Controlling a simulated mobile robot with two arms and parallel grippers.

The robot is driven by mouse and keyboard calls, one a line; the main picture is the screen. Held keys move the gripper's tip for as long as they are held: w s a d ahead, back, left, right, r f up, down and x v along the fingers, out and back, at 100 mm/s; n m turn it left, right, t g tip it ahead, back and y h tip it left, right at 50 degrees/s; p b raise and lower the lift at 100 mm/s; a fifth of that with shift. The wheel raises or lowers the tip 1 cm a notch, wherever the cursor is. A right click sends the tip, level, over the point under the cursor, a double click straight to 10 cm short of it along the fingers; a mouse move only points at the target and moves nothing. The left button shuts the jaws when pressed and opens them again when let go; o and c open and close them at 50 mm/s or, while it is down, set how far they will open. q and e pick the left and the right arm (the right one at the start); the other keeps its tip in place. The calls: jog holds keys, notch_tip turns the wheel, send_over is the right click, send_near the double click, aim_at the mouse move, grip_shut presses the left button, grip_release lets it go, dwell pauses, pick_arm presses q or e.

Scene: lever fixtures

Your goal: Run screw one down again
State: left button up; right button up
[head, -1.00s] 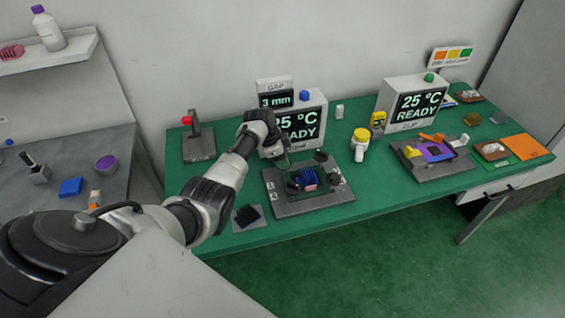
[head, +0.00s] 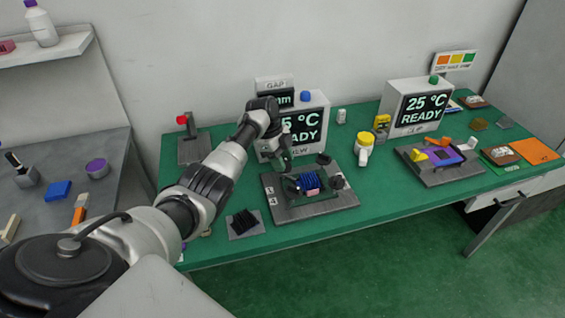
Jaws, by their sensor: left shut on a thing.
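The screw fixture is a dark grey plate (head: 290,211) on the green table, with a blue finned block (head: 310,182) and a small pink piece at its middle. Dark round screw knobs show at its back right (head: 323,158) and right side (head: 337,182). My left gripper (head: 288,168) points down at the fixture's back left corner, shut on a screw knob that its fingers mostly hide. The number of that screw cannot be read. A GAP display (head: 275,84) stands behind, its figure covered by my arm and only "mm" showing. My right gripper is out of view.
A display reading READY (head: 305,125) stands close behind the fixture. A red-knobbed lever (head: 184,120) is at back left, a black finned block (head: 243,222) at front left. A yellow-capped bottle (head: 364,145) and second fixture (head: 440,165) stand to the right.

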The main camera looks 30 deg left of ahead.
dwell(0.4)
pick_arm(q)
jog(key=o, duration=0.9)
jog(key=b+v, duration=0.1)
jog(key=v, duration=0.9)
jog(key=shift+a+r+b, duration=0.1)
jog(key=shift+r+b, duration=0.2)
jog(key=shift+r, duration=0.1)
